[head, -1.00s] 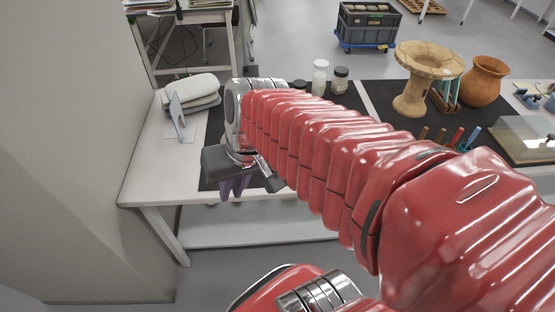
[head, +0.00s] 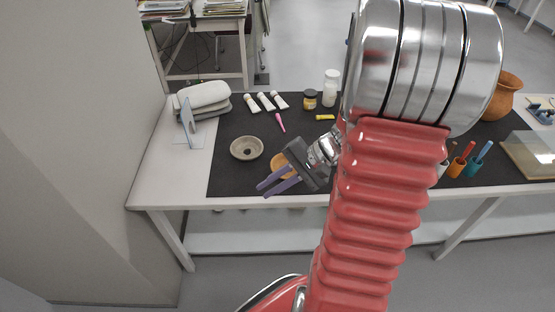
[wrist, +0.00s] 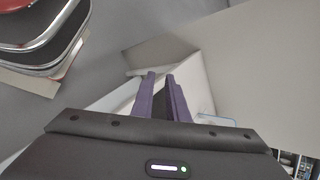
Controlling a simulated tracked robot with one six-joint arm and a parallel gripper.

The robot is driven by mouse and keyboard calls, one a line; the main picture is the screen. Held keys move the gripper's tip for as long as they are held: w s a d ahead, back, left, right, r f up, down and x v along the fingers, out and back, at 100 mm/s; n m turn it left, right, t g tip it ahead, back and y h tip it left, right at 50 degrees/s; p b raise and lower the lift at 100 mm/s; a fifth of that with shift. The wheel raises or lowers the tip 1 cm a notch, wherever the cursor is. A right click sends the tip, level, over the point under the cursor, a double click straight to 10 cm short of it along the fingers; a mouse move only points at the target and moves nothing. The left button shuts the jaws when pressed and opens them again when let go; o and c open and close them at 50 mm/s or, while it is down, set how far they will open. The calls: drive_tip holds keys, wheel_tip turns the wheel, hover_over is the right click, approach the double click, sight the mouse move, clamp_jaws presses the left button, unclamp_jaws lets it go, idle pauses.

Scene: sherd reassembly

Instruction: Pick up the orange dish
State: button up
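The orange dish (head: 277,161) lies on the dark mat in the head view, partly hidden behind my gripper. My gripper (head: 262,190) is in front of it, over the mat's front edge, with its purple fingers pointing left. The fingers are apart with nothing between them. In the wrist view my gripper (wrist: 161,74) also shows a gap between its fingers, and the orange dish is not in that view.
A grey dish (head: 246,148) sits left of the orange one. White tubes (head: 266,102), a pink tool (head: 280,122), a jar (head: 310,99) and a white bottle (head: 331,88) stand or lie behind. The mat's left front is clear.

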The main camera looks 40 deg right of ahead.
drive_tip(key=s+d+f+m+t+h, duration=0.1)
drive_tip(key=d+f+m+t, duration=0.2)
drive_tip(key=d, duration=0.3)
drive_tip(key=s+d+f+m+t+h, duration=0.1)
drive_tip(key=d+f+m+t, duration=0.1)
drive_tip(key=d+f+m, duration=0.2)
drive_tip(key=s+d+f+m+t+h, duration=0.1)
drive_tip(key=d+f+m+t, duration=0.2)
drive_tip(key=d, duration=0.5)
drive_tip(key=shift+f+m+t, duration=0.3)
drive_tip(key=shift+f, duration=0.1)
drive_tip(key=shift+x, duration=4.25)
drive_tip(key=shift+x, duration=2.65)
drive_tip(key=shift+s+a, duration=0.1)
drive_tip(key=shift+c, duration=0.6)
